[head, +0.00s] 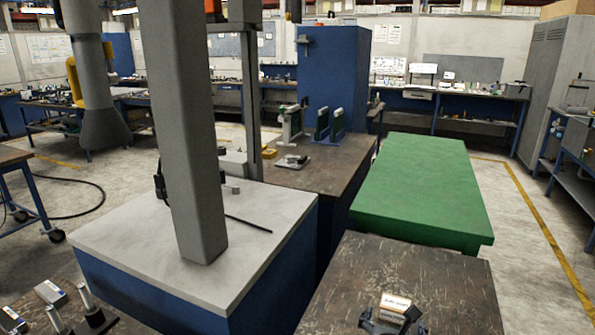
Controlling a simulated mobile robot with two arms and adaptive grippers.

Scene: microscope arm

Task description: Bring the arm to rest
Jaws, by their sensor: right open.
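A thick grey post (180,130) stands on a pale-topped blue cabinet (120,250) at left centre. At the upper left hangs a grey arm (92,70) with a yellow hose-like part beside it and a flared dark lower end. I cannot tell which of these is the task's arm. My right gripper (392,318) shows only as dark fingertips at the bottom edge, open, over the dark worktop. A small pale block with lettering (396,303) shows between or just behind the fingertips; contact cannot be told. My left gripper is not in view.
A dark worn worktop (350,275) lies at the bottom centre, mostly clear. A green-topped table (420,185) stands behind it. A thin black rod (248,223) lies on the pale cabinet top. Small metal parts (52,293) sit at the lower left.

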